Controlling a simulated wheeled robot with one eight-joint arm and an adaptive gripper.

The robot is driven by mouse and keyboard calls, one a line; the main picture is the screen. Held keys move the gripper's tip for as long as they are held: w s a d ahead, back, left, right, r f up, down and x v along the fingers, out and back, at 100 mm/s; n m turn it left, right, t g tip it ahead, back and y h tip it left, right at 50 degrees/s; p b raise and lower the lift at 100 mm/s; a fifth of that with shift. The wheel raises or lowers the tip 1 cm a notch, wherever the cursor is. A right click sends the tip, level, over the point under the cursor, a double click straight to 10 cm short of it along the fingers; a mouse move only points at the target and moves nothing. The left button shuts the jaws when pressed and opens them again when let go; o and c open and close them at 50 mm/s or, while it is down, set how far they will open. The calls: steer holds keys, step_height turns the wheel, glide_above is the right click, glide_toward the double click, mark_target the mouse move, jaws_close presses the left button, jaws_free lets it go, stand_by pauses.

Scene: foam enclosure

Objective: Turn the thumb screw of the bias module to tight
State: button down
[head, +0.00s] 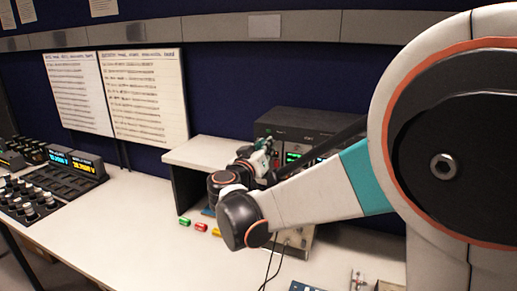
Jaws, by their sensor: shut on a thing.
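A black rack unit (283,127) stands on the bench at the back, with a green lit display (293,158) on its front. Which of its modules is the bias module I cannot read. My arm reaches in from the right and folds back toward the rack front. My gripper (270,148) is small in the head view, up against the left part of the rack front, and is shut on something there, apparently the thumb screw. The screw itself is hidden by the gripper and wrist, so its turn cannot be seen.
A white shelf (206,150) stands left of the rack. Small green (185,221), red (201,227) and yellow blocks lie before it. Trays of dark knobs (32,203) and displays fill the left. My arm covers much of the rack. The bench's middle front is clear.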

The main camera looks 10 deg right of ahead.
steer(key=shift+s+f+m, duration=0.1)
steer(key=shift+f+m, duration=0.05)
steer(key=shift+m, duration=0.15)
steer(key=c, duration=1.6)
jaws_free()
steer(key=shift+o, duration=0.3)
